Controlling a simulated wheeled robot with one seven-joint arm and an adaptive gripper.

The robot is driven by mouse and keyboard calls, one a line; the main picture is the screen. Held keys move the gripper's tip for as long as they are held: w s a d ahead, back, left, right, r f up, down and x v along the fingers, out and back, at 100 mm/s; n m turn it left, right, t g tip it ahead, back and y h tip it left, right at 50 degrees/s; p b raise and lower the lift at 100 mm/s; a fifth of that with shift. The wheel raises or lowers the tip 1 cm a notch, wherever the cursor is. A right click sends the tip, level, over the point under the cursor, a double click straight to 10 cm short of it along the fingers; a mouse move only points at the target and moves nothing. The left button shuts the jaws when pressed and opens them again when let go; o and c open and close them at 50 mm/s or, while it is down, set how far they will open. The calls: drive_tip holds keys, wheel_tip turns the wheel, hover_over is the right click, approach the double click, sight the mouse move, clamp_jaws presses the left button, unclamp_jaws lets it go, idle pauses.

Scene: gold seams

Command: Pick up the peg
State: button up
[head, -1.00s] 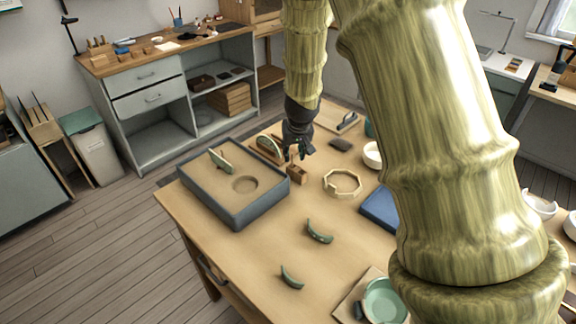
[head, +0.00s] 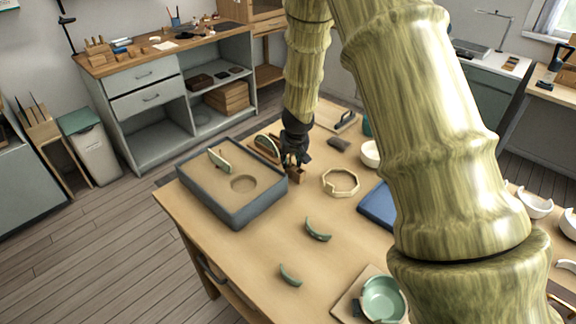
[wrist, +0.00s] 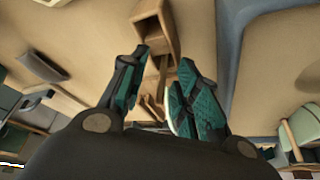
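My gripper (head: 294,166) is low over the table, just above a small wooden block (head: 298,176) beside the sand tray. In the wrist view my gripper (wrist: 163,62) has its two teal-padded fingers apart. The hollow-looking wooden block (wrist: 152,20) lies just beyond the fingertips. A slim wooden piece, which looks like the peg (wrist: 162,77), shows in the gap between the fingers. I cannot tell whether either finger touches it. In the head view the peg is hidden by my gripper or too small to make out.
The grey-rimmed sand tray (head: 238,217) stands left of my gripper, with a green shard upright in it. A wooden octagonal ring (head: 341,183) lies to the right. A rack with a green piece (head: 267,146) is close behind. The table front holds two loose green shards (head: 318,230).

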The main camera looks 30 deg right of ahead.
clamp_jaws()
drive_tip(key=shift+r, duration=0.15)
